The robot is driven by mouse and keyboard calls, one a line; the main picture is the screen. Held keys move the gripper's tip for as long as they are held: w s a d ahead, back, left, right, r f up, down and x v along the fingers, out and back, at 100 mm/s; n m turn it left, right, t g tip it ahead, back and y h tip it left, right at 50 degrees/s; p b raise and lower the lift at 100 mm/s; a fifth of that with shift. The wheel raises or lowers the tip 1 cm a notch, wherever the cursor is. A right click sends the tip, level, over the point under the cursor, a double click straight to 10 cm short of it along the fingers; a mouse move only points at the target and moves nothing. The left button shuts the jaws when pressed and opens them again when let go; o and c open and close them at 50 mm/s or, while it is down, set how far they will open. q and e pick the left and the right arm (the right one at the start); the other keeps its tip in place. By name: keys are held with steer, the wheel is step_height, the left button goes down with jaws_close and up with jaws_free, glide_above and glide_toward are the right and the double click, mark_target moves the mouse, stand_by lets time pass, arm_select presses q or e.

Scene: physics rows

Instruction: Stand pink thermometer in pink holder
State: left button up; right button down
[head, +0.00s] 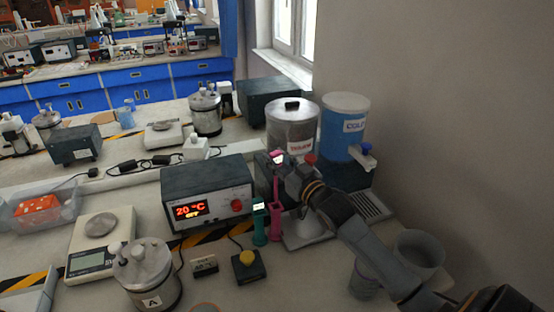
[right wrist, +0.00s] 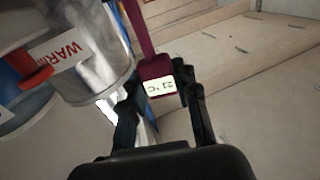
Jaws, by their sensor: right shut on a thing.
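My right gripper (head: 284,168) is shut on the head of the pink thermometer (head: 276,155), above the bench. In the right wrist view the thermometer (right wrist: 158,72) is dark pink, with a lit display reading about 21 °C, between the fingertips (right wrist: 160,100). Its stem points away from the gripper. In the head view the stem hangs down over the pink holder (head: 275,222); I cannot tell whether its tip is inside. A green holder (head: 260,226) with a lit green thermometer stands just left of the pink one. My left gripper is not in view.
A control box (head: 207,190) reading 20 °C OFF stands left of the holders. A yellow-button box (head: 248,266) is in front. A steel WARM urn (head: 291,132) and a blue COLD dispenser (head: 345,130) stand behind my gripper. A grey cup (head: 418,252) is at the right.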

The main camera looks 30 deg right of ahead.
step_height(320, 180, down, 9)
steer(key=b, duration=0.5)
steer(key=shift+f, duration=0.15)
stand_by(0.4)
steer(key=c, duration=0.9)
jaws_free()
steer(key=shift+s+f, duration=0.1)
steer(key=shift+s, duration=0.2)
steer(key=s, duration=1.1)
steer(key=shift+s+d+f, duration=0.15)
steer(key=shift+f, duration=0.15)
